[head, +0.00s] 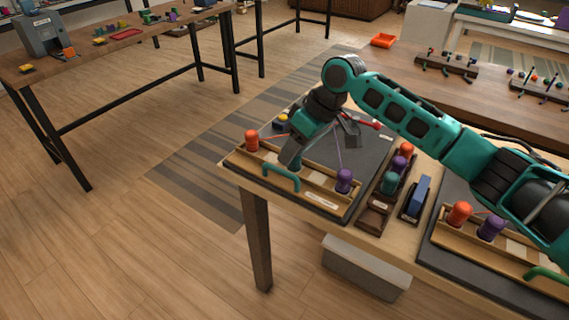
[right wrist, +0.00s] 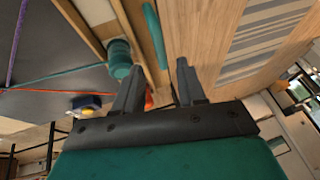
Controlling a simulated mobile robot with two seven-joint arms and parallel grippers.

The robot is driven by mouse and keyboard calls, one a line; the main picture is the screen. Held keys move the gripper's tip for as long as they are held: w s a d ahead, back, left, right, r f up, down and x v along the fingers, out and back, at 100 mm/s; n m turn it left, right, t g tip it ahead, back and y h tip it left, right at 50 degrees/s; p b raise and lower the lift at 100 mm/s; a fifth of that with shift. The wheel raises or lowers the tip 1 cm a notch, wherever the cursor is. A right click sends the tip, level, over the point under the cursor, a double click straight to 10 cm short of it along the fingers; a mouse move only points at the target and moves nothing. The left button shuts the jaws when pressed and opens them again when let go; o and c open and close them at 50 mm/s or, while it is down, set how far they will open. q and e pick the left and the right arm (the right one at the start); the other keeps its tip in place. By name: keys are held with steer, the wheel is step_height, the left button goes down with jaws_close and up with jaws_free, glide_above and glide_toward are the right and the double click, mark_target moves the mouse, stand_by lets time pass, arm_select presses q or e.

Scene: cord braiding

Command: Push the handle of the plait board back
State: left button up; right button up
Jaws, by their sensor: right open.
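The plait board (head: 318,188) lies at the near left end of the table, a dark pad with a pale wooden frame. Its teal handle (head: 282,177) is on the near edge; it also shows in the right wrist view (right wrist: 156,35). An orange bobbin (head: 251,141), a teal bobbin (right wrist: 120,57) and a purple bobbin (head: 344,180) stand along the frame. My right gripper (head: 288,158) is open and reaches down at the frame, beside the teal bobbin and close to the handle. In the right wrist view its fingers (right wrist: 158,90) have nothing clearly between them. My left gripper is out of view.
A wooden rack (head: 374,217) with orange, purple and teal bobbins stands right of the board, beside a blue block (head: 417,196). A second board (head: 500,258) with bobbins lies further right.

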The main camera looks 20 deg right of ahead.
steer(key=shift+x, duration=2.35)
jaws_close()
